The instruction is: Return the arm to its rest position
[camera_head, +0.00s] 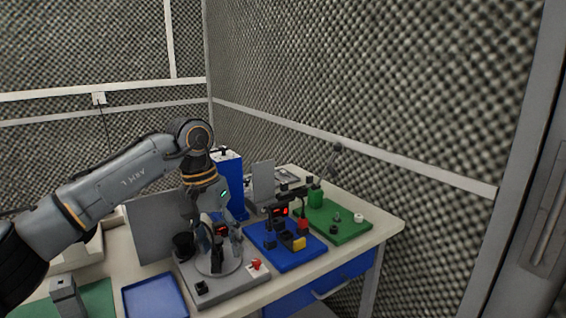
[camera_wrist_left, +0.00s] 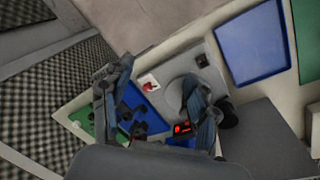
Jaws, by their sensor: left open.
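My left arm (camera_head: 120,180) comes in from the left of the head view and bends down at the wrist. My left gripper (camera_head: 219,262) points down over a grey device with a round plate (camera_head: 228,268) on the table. In the left wrist view its two fingers (camera_wrist_left: 155,100) are apart with nothing held between them. The round plate (camera_wrist_left: 176,92) and a red knob on a white block (camera_wrist_left: 149,84) show near the fingers. From the head view, I cannot tell whether the fingertips touch the device. My right gripper is in neither view.
The table holds a blue board (camera_head: 262,240) with small devices, a green board (camera_head: 350,233), a blue tray (camera_head: 155,298) and a tall blue box (camera_head: 232,180). Foam walls (camera_head: 380,80) close off the back and right.

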